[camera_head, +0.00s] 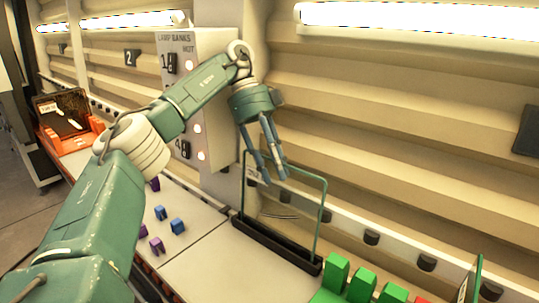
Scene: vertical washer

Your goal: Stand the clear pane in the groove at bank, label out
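The clear pane (298,208) has green edges and stands upright in the long black grooved base (270,241) on the pale bench. A small pale mark, perhaps its label, shows near its upper left corner; I cannot read it. My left gripper (273,180) points down at the pane's top edge, toward the left corner. Its two fingers show a gap between them and overlap the edge in the picture. I cannot tell whether they touch the pane. My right gripper is not in view.
A panel marked "LAMP BANKS" (178,90) with lit lamps stands behind my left arm. Blue and purple small pieces (177,226) lie on the bench. Green blocks (336,272) and another green-edged pane (476,280) are at the front right. An orange-red tray (62,141) is at far left.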

